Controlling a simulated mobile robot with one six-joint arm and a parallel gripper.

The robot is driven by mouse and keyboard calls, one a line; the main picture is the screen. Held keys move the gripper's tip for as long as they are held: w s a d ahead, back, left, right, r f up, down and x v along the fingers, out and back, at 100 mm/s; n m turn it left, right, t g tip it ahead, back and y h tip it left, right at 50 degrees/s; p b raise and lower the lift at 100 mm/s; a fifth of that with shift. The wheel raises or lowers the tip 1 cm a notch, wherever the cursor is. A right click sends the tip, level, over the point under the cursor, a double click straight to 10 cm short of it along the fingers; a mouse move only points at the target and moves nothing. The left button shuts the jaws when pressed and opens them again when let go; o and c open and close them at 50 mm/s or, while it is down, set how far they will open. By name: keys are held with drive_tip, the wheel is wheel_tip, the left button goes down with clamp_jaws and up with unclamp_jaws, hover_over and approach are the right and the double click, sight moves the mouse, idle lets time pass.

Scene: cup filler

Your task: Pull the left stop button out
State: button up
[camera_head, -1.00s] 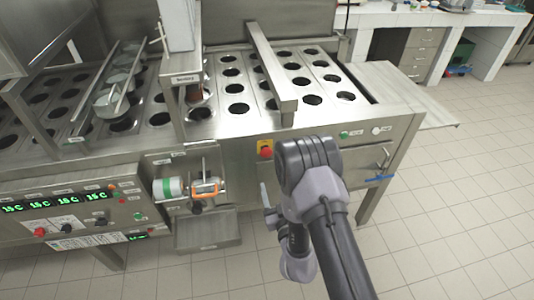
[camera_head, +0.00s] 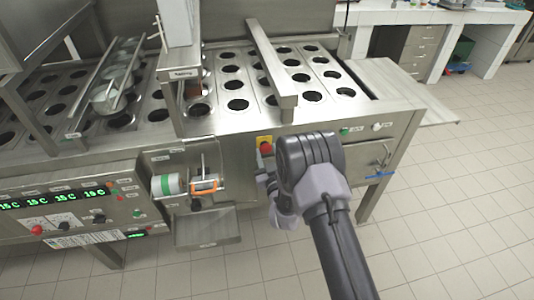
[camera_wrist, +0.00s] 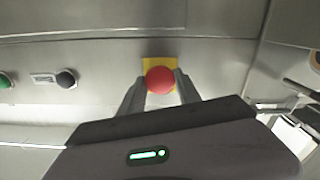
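The red stop button (camera_head: 266,148) on its yellow plate (camera_head: 264,140) sits on the machine's front panel, left of my arm in the head view. In the wrist view the red button (camera_wrist: 160,80) is in the middle, with its yellow plate (camera_wrist: 159,61) behind it. My gripper (camera_wrist: 160,90) has its two fingers apart, one on each side of the button. I cannot tell whether the fingers touch it. In the head view my gripper (camera_head: 265,180) is small and partly hidden by my wrist.
A green button (camera_wrist: 6,81) and a black button (camera_wrist: 67,78) are left of the stop button in the wrist view. A roll compartment with a green-striped roll (camera_head: 168,185) is to the left. The floor in front is clear.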

clamp_jaws()
drive_tip(key=shift+s+f+b, duration=0.1)
drive_tip(key=shift+f+b, duration=0.15)
drive_tip(key=shift+b, duration=0.35)
drive_tip(key=shift+s+d+b, duration=0.1)
drive_tip(key=shift+s+b, duration=0.2)
drive_tip(key=shift+b, duration=0.1)
drive_tip(key=shift+s+r, duration=0.1)
drive_tip(key=shift+r, duration=0.05)
drive_tip(key=o, duration=0.7)
unclamp_jaws()
drive_tip(key=shift+c, duration=0.2)
drive_tip(key=shift+s+d+r, duration=0.1)
